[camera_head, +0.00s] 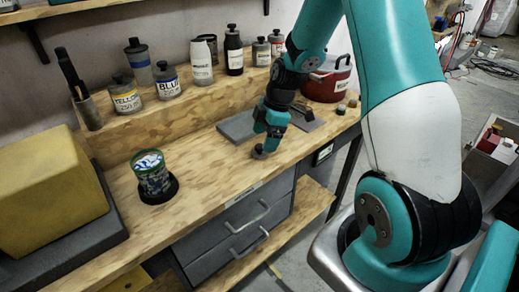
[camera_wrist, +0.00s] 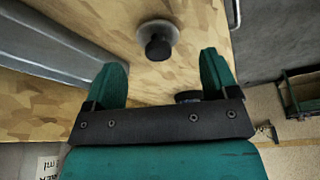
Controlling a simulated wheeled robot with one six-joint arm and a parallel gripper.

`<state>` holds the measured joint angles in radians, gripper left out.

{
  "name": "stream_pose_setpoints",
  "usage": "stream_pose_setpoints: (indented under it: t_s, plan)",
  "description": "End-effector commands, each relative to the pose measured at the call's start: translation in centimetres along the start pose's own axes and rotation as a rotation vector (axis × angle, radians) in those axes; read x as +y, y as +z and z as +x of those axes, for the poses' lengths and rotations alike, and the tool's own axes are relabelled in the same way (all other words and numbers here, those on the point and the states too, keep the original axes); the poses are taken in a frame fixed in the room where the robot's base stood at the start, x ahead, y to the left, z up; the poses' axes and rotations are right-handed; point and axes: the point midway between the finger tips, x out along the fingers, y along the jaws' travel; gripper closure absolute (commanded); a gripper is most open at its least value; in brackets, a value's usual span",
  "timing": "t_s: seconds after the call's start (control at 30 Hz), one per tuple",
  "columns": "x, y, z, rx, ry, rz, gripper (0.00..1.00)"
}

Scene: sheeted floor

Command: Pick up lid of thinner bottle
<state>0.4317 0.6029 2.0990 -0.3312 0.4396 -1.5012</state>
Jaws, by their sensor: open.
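A small round grey piece with a black knob, which looks like the lid, stands on the wooden bench; it shows in the wrist view (camera_wrist: 157,46). No label on it is readable. My gripper (camera_wrist: 163,66) is open and empty, its two green fingers apart, with the knob just beyond and between the fingertips. In the head view my gripper (camera_head: 262,150) points down at the bench top, near the front edge above the drawers. A small dark disc (camera_head: 257,155) shows right at the fingertips there, partly covered. I cannot tell which bottle is the thinner bottle.
A grey slab (camera_head: 237,127) lies behind my gripper. A red pot (camera_head: 328,82) is to the right. A patterned can (camera_head: 150,175) stands left; bench between is clear.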

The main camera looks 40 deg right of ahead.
Motion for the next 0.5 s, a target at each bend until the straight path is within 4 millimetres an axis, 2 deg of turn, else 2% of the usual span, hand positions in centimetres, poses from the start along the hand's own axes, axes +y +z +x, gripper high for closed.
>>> stream_pose_setpoints:
  t_s: [0.23, 0.5]
  plan:
    - [0.2, -0.3, 3.5, 0.001, -0.004, 0.0, 0.2]
    - [0.2, -0.3, 4.3, 0.001, 0.001, 0.0, 0.2]
